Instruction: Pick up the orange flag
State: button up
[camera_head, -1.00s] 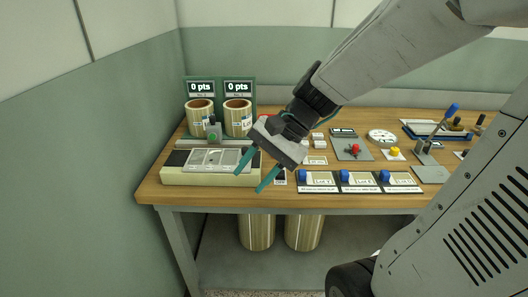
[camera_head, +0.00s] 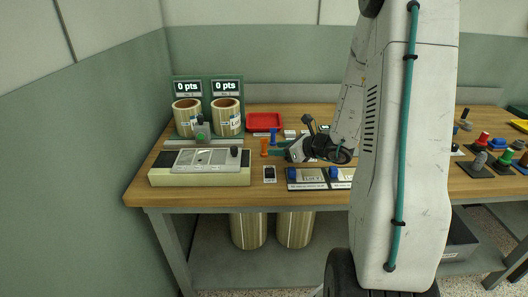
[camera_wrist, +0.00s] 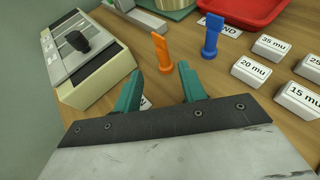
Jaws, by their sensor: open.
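The orange flag (camera_head: 264,147) stands upright on the wooden table, right of the beige device. In the wrist view the orange flag (camera_wrist: 161,50) is just beyond the fingertips, lined up with the gap between them. My gripper (camera_head: 272,148) is low over the table, pointing left, with its teal fingers apart. In the wrist view my gripper (camera_wrist: 161,76) shows nothing between its fingers. A blue flag (camera_wrist: 211,36) stands to the right of the orange one. It also shows behind the orange flag in the head view (camera_head: 273,134).
A red tray (camera_head: 265,122) lies behind the flags. The beige device (camera_wrist: 85,58) is left of the fingers. White blocks marked in mu (camera_wrist: 252,72) stand on the right. A small dark-faced device (camera_head: 269,174) lies near the table's front edge.

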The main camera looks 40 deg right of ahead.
aim_at(264, 147)
jog(key=x, duration=0.4)
jog(key=shift+w+d+f, duration=0.1)
jog(key=shift+w+d, duration=0.1)
jog(key=shift+w, duration=0.2)
grip_shut()
